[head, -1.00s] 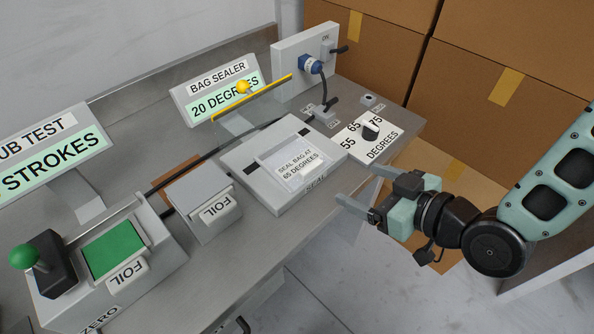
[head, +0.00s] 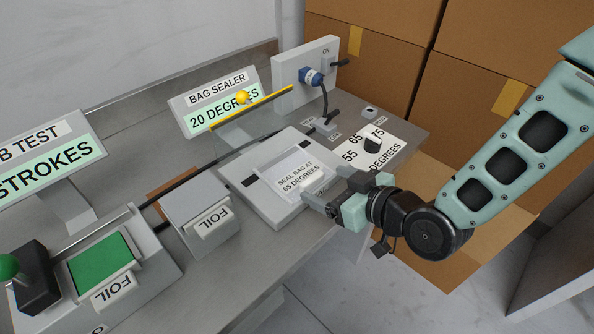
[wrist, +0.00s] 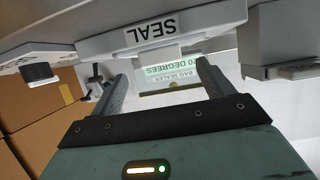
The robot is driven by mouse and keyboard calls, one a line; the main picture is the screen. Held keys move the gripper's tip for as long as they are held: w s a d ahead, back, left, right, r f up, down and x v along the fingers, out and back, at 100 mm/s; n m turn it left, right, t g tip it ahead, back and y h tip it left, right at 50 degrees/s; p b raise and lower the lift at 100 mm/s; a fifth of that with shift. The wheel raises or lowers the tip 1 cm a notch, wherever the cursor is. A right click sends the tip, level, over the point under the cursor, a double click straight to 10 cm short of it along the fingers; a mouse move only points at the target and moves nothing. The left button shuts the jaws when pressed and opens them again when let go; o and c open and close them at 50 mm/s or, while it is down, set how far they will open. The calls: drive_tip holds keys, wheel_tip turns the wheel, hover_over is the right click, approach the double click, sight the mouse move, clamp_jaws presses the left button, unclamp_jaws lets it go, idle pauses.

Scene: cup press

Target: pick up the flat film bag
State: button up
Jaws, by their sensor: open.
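The flat film bag (head: 287,165) lies on the light grey bed of the bag sealer (head: 261,196). A label on it reads "SEAL BAG AT 65 DEGREES". My gripper (head: 323,184) is open at the bed's front edge, by the bag's near right end, and partly hides that end. In the wrist view, my two fingers (wrist: 162,75) stand apart below the "SEAL" front face. A pale tab shows between them under that face; I cannot tell whether it is part of the bag. No grip on the bag shows.
The sealer's yellow-edged clear lid (head: 251,107) is raised behind the bed. A dial (head: 372,145) and a blue plug (head: 311,77) are at the right. The foil box (head: 202,211) and rub tester (head: 103,260) stand left. Floor is open in front.

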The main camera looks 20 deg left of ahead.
sight(314, 180)
drive_tip(key=x, duration=0.4)
drive_tip(key=shift+s+f+p, duration=0.1)
drive_tip(key=shift+p, duration=0.3)
drive_tip(key=c, duration=1.1)
drive_tip(key=shift+o, duration=0.2)
